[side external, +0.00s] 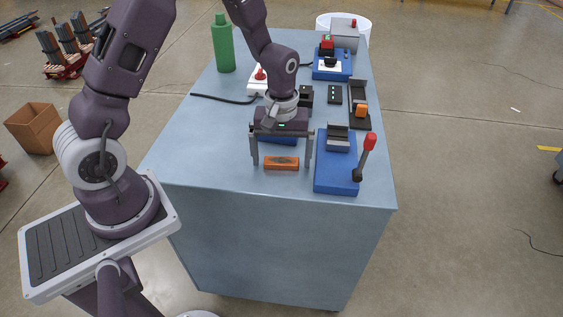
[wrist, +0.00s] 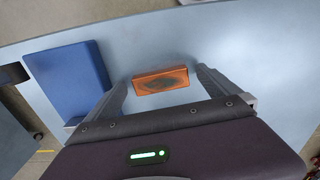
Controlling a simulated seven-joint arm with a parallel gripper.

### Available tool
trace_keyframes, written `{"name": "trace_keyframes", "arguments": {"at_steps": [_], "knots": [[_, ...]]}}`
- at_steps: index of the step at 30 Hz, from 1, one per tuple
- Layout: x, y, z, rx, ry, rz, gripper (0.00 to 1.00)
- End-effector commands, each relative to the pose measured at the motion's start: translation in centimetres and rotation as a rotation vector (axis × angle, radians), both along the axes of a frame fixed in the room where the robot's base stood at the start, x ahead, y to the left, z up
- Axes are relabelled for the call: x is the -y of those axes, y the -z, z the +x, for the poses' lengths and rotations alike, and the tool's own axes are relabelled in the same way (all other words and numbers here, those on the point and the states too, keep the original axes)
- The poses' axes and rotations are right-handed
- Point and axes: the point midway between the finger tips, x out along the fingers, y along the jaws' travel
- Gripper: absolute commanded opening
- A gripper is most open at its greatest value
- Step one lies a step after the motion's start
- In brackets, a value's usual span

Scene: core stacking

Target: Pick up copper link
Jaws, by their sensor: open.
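The copper link (side external: 282,163) is a small orange-brown block with a dark patch on its face. It lies on the blue-grey table (side external: 215,150) near the front edge. In the wrist view the copper link (wrist: 160,80) sits between and just beyond the fingers. My gripper (side external: 282,163) is open and points down, with one finger on each side of the link. In the wrist view my gripper (wrist: 162,84) shows the fingers spread wide, with a gap on each side of the link. Nothing is held.
Right of the link is a blue base (side external: 336,174) with a grey block and a red-knobbed lever (side external: 368,150). A blue block (side external: 280,139) lies behind my gripper. A green bottle (side external: 222,45) and several small devices stand farther back. The front left of the table is clear.

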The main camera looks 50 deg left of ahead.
Motion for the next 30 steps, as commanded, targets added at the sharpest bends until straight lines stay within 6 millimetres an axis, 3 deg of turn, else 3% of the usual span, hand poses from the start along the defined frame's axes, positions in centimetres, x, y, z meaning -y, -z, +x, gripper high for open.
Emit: {"name": "trace_keyframes", "arguments": {"at_steps": [7,18,26,30], "knots": [[0.0,0.3,0.0,0.000,0.001,0.000,1.00],[0.0,0.3,0.0,0.000,0.001,0.000,0.27],[0.0,-0.2,0.1,0.003,0.001,0.001,0.27],[0.0,-3.4,0.2,0.009,0.001,0.001,0.27]]}}
